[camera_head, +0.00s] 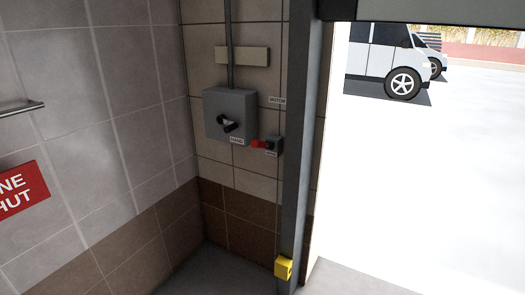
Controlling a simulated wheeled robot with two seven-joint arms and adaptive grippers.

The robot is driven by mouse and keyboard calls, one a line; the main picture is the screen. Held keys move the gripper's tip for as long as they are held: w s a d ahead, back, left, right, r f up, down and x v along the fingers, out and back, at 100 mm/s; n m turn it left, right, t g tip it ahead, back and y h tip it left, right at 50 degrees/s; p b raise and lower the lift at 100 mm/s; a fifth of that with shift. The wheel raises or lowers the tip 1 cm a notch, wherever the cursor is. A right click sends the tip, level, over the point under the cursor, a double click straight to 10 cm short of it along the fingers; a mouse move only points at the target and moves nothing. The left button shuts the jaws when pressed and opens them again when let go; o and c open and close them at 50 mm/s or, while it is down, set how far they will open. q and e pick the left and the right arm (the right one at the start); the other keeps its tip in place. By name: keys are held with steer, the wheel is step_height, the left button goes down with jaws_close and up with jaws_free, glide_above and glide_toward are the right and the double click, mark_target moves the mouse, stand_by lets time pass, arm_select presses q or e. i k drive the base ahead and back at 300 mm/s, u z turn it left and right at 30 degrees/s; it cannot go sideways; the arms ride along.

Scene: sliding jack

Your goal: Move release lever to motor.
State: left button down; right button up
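The release lever (258,144) is a small red handle that sticks out to the left of a dark mount (273,145) on the tiled wall, beside the door post. A small "MOTOR" label (277,100) is on the wall above the mount. Neither of my grippers is in view.
A grey box (216,105) with a black rotary handle (229,124) is left of the lever. A grey post (297,150) with a yellow box (284,267) stands to the right. Beyond is an open doorway with a white van (375,62). A red sign (22,190) hangs left.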

mark_target(255, 143)
steer(key=i, duration=1.1)
steer(key=z, duration=0.2)
